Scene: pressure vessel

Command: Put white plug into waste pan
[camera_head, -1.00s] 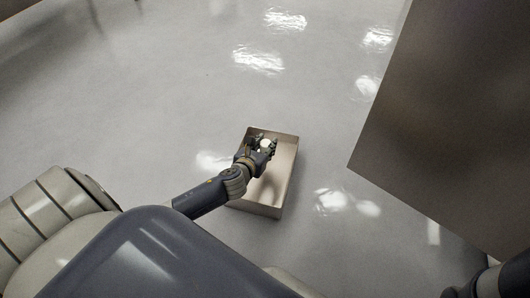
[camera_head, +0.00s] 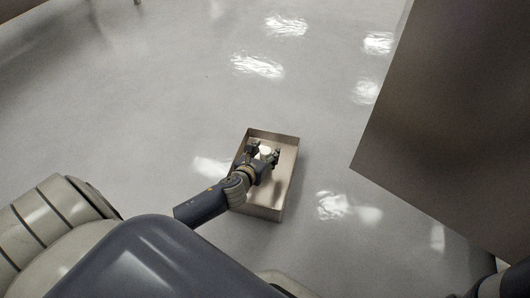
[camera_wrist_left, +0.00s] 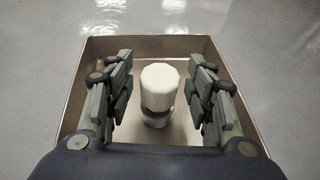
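The waste pan (camera_head: 263,212) is an open, tan metal box on the floor; it also fills much of the left wrist view (camera_wrist_left: 242,82). My left gripper (camera_head: 265,152) is over the far part of the pan, its fingers spread wide. The white plug (camera_wrist_left: 161,84) is between the two fingers, with a visible gap on each side. It is upright, with a white rounded top and a greyer lower part. It is inside the pan's outline; I cannot tell whether it touches the pan's bottom. My right gripper does not show clearly.
A large brown panel (camera_head: 460,130) stands at the right, apart from the pan. The grey, shiny floor (camera_head: 170,110) around the pan is clear. Part of my right arm shows at the lower right corner.

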